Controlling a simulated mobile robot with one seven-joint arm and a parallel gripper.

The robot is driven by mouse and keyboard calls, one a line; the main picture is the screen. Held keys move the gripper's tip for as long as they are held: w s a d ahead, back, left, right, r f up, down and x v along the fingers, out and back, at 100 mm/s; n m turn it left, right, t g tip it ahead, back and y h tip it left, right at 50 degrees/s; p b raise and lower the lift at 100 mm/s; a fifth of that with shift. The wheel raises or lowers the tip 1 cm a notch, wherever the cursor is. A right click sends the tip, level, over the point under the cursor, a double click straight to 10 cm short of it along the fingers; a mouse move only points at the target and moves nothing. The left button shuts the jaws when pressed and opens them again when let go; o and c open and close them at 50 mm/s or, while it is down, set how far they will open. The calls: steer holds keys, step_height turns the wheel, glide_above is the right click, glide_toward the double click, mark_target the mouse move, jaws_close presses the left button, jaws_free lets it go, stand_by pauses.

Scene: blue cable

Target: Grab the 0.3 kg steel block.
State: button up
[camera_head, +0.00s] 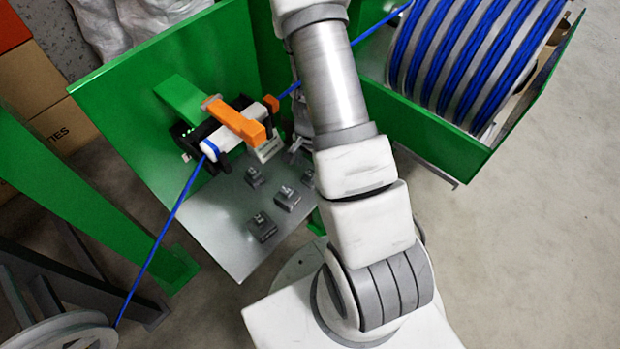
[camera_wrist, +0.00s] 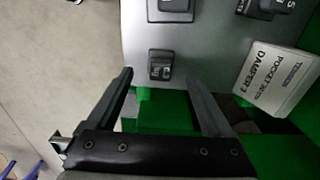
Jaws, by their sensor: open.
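Several small dark grey steel blocks with pale labels stand on a grey metal plate (camera_head: 215,215). In the head view I see one at the front (camera_head: 262,226), one in the middle (camera_head: 287,197), one further back (camera_head: 254,176) and one near my arm (camera_head: 308,178). Their weight marks are too small to read surely. In the wrist view my gripper (camera_wrist: 159,75) is open and empty. One block (camera_wrist: 160,66) lies between and just ahead of its fingertips, near the plate's edge. Other blocks (camera_wrist: 171,10) are cut off at the top edge. The arm mostly hides my gripper in the head view.
A white box labelled as a tension damper (camera_wrist: 272,80) lies right of my gripper. A blue cable (camera_head: 178,212) runs through a device with an orange lever (camera_head: 234,121) above the plate. Green panels (camera_head: 130,110) and a large blue cable reel (camera_head: 470,55) stand around.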

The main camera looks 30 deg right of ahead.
mark_target(310, 177)
step_height(310, 177, down, 4)
steer(key=shift+r+b, duration=0.1)
steer(key=shift+b, duration=0.35)
jaws_close()
